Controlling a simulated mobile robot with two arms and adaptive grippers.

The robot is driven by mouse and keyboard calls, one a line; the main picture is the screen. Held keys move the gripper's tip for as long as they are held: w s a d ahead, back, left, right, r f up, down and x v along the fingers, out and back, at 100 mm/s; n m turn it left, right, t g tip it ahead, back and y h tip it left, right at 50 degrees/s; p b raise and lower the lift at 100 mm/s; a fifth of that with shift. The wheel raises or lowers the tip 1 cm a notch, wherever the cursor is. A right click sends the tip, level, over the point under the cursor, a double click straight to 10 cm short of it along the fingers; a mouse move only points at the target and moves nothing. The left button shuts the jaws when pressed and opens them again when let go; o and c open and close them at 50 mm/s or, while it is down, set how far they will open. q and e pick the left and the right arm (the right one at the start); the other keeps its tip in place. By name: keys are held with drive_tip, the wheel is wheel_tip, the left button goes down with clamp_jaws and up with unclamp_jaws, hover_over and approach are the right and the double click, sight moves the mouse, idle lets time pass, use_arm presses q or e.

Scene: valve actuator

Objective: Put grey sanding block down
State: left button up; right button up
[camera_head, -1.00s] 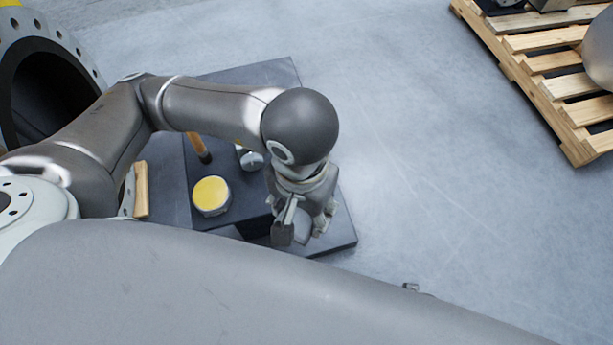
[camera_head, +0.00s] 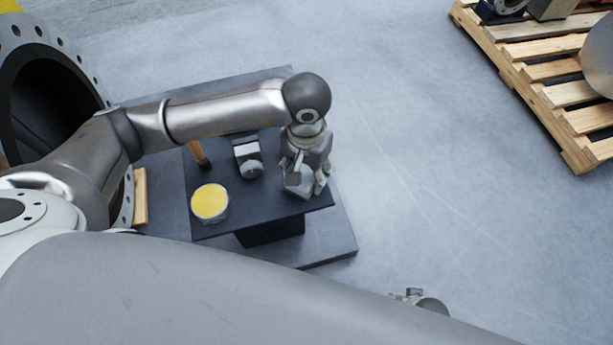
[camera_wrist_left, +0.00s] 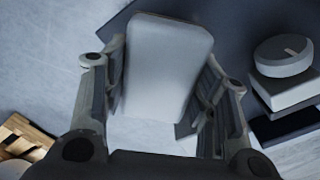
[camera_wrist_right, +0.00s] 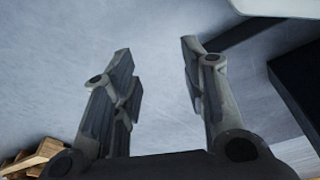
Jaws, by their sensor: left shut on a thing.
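The grey sanding block (camera_wrist_left: 166,65) is a pale rounded slab between the fingers of my left gripper (camera_wrist_left: 165,105) in the left wrist view. In the head view my left gripper (camera_head: 305,190) is shut on the block (camera_head: 297,181) at the right end of the dark tabletop (camera_head: 265,217). Whether the block touches the top cannot be told. My right gripper (camera_wrist_right: 160,80) is open and empty over grey floor in the right wrist view.
On the tabletop stand a yellow-topped can (camera_head: 210,202), a grey device with a round knob (camera_head: 247,157) and a wooden handle (camera_head: 198,152). A large flanged pipe (camera_head: 50,80) is at left. A wooden pallet (camera_head: 555,95) lies at upper right. Floor between is clear.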

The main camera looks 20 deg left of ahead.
sight(307, 179)
use_arm(q)
wheel_tip(307, 179, down, 3)
drive_tip(key=shift+f, duration=0.1)
use_arm(e)
drive_tip(key=shift+w+r, duration=0.25)
drive_tip(key=shift+r, duration=0.15)
use_arm(q)
drive_tip(key=shift+f, duration=0.15)
drive_tip(key=o, duration=0.9)
use_arm(e)
drive_tip(key=shift+w+r, duration=0.25)
drive_tip(key=shift+r, duration=0.3)
